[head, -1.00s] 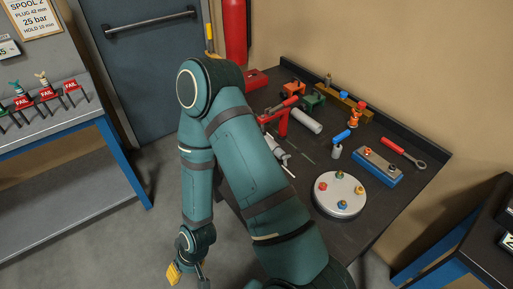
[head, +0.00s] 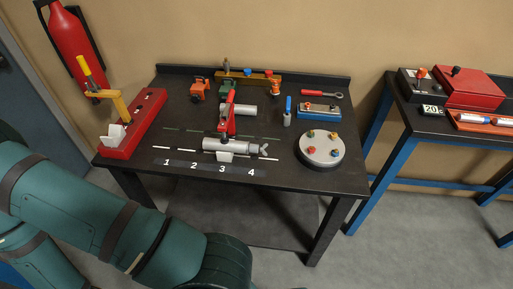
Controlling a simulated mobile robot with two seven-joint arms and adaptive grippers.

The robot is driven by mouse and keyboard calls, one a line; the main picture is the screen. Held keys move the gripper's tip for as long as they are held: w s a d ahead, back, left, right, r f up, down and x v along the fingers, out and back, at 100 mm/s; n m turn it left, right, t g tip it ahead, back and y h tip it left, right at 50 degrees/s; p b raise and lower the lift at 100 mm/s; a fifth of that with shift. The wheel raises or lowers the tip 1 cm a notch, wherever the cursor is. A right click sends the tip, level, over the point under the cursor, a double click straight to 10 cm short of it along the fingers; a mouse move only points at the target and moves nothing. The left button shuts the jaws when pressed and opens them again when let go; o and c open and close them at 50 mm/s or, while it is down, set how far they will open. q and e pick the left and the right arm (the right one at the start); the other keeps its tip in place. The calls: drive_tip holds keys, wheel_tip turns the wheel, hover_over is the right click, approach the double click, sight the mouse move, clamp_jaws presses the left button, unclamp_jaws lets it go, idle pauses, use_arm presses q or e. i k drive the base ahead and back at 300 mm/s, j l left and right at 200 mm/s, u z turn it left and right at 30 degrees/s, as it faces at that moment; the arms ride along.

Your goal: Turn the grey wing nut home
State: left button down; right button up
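The grey wing nut (head: 265,149) is at the right end of a grey cylinder (head: 212,143) that lies sideways near the front of the dark workbench (head: 290,179). The picture is too small to tell how far the wing nut is from the cylinder end. A teal arm of mine crosses the lower left, apart from the bench. Neither gripper shows in the head view.
A red base with a yellow lever (head: 124,112) is at the bench's left. A round plate with coloured knobs (head: 319,155) and a blue block (head: 319,113) are at the right. A second grey cylinder (head: 240,109) lies behind. White numbers mark the front strip.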

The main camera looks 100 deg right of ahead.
sight(262, 149)
drive_tip(key=i+z, duration=0.15)
drive_tip(key=z, duration=0.25)
drive_tip(key=i+j+z, duration=0.15)
drive_tip(key=z, duration=0.25)
drive_tip(key=i+j+z, duration=0.1)
drive_tip(key=z, duration=0.3)
